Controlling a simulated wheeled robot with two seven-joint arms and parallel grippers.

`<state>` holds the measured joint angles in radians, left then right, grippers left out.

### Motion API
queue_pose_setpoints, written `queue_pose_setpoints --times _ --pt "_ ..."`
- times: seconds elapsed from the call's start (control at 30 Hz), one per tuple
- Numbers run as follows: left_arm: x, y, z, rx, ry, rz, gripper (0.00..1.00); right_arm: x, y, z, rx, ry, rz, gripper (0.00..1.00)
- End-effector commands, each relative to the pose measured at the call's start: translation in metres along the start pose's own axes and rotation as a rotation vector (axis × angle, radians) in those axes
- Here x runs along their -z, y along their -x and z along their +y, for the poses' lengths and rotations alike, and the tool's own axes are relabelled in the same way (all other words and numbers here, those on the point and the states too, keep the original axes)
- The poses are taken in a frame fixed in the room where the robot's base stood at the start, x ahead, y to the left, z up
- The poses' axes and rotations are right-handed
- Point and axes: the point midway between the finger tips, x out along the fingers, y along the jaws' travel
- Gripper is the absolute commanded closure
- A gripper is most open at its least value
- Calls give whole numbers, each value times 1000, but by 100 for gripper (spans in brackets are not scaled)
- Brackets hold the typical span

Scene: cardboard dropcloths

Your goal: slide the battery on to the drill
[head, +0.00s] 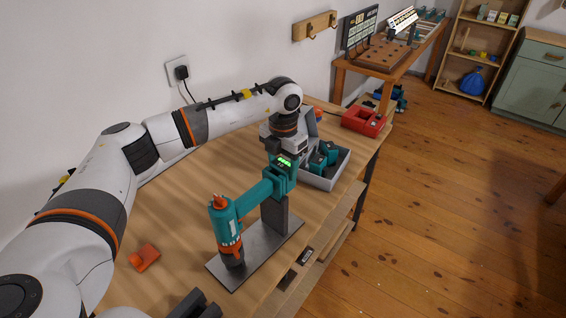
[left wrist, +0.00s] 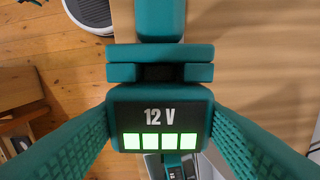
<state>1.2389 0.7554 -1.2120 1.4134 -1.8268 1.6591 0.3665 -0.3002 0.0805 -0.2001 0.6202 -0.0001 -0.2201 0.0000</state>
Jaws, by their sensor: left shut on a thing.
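The teal and orange drill (head: 226,222) rests in a dark stand on a grey metal plate (head: 225,268), its handle (head: 255,196) reaching toward the back right. My left gripper (head: 282,160) is at the handle's end, shut on a teal and black battery (left wrist: 160,112). In the left wrist view, the battery reads 12 V with its green bars lit, between the ridged teal fingers. It lines up with the drill's foot (left wrist: 160,52). A dark part shows between them; I cannot tell whether the battery is fully seated. My right gripper (head: 194,304) is partly visible at the bottom edge.
A grey open case (head: 322,182) with teal batteries (head: 318,161) stands just behind the left gripper.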

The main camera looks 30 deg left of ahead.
Motion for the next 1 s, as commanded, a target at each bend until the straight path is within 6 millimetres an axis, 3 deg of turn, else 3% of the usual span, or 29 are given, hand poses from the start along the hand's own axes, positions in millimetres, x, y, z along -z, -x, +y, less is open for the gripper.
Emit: queue_pose_setpoints --times 0.47,0.5,0.63,1.0 --pt "0 -15 0 0 0 0 71 1 -11 0 1 0 0 64" --pt "0 -15 0 0 0 1 42 1 -11 0 1 0 0 64" --pt "0 -14 0 0 0 0 21 1 -10 0 1 0 0 64" --pt "0 -11 0 0 0 1 18 1 -12 0 1 0 0 64"
